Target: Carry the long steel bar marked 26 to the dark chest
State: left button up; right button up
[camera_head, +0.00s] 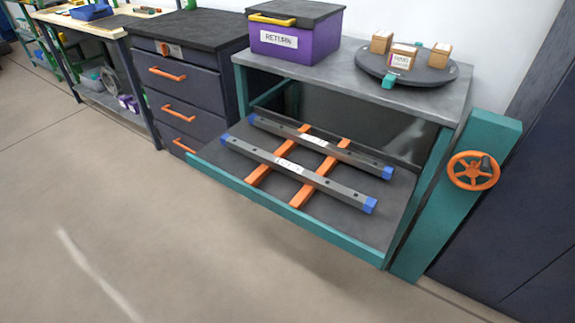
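Two long grey steel bars with blue end caps and dark holes lie parallel on two orange rails (258,176) on the lower shelf. The front bar (330,187) and the rear bar (360,158) each carry a white label in the middle. The label numbers are too small to read, so I cannot tell which bar is marked 26. A dark chest of drawers (192,88) with orange handles stands to the left of the shelf. Its drawers look shut and its black top is clear. Neither of my grippers is in view.
The teal-framed bench (290,224) has a purple RETURN box (320,40) and a dark turntable (430,76) with small cartons on top. A teal post with an orange handwheel (473,171) stands at the right. A workbench (95,25) is at far left. The floor in front is clear.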

aim_at(182, 28)
jog(key=i+j+z, duration=0.2)
jog(key=j, duration=0.15)
jog(key=i+j+z, duration=0.2)
jog(key=j, duration=0.15)
jog(key=j+z, duration=0.25)
jog(key=i+j, duration=0.05)
jog(key=j, duration=0.05)
